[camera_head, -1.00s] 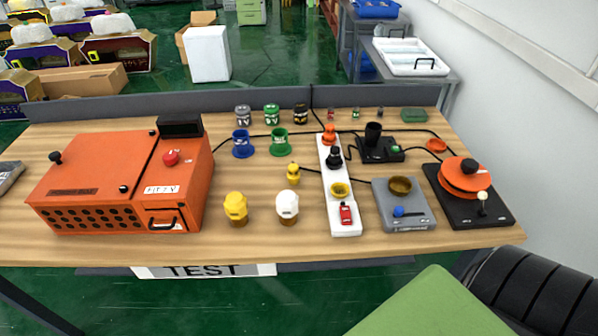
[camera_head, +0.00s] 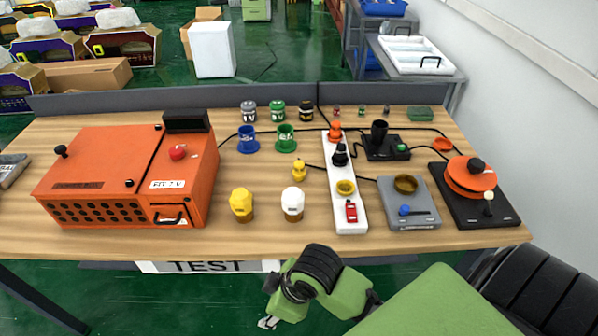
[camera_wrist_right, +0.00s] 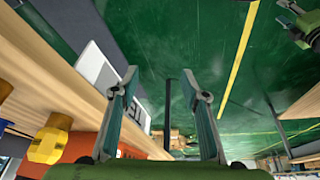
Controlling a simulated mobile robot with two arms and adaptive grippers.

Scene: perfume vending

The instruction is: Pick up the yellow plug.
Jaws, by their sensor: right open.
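The yellow plug (camera_head: 299,171) stands on the wooden table in the head view, left of the white power strip (camera_head: 348,215), with a dark cord running right from it. The strip has a yellow socket (camera_head: 345,187) near its front. My right gripper (camera_head: 268,322) is low in front of the table's front edge, well away from the plug and partly cut off by the picture's bottom. In the right wrist view my right gripper (camera_wrist_right: 160,76) has its fingers spread with nothing between them. The yellow plug cannot be made out there.
A yellow-capped bottle (camera_head: 241,204) and a white-capped bottle (camera_head: 292,203) stand in front of the plug. Blue (camera_head: 248,140) and green (camera_head: 285,139) holders stand behind it. An orange machine (camera_head: 130,175) is at left, a grey device (camera_head: 407,215) at right.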

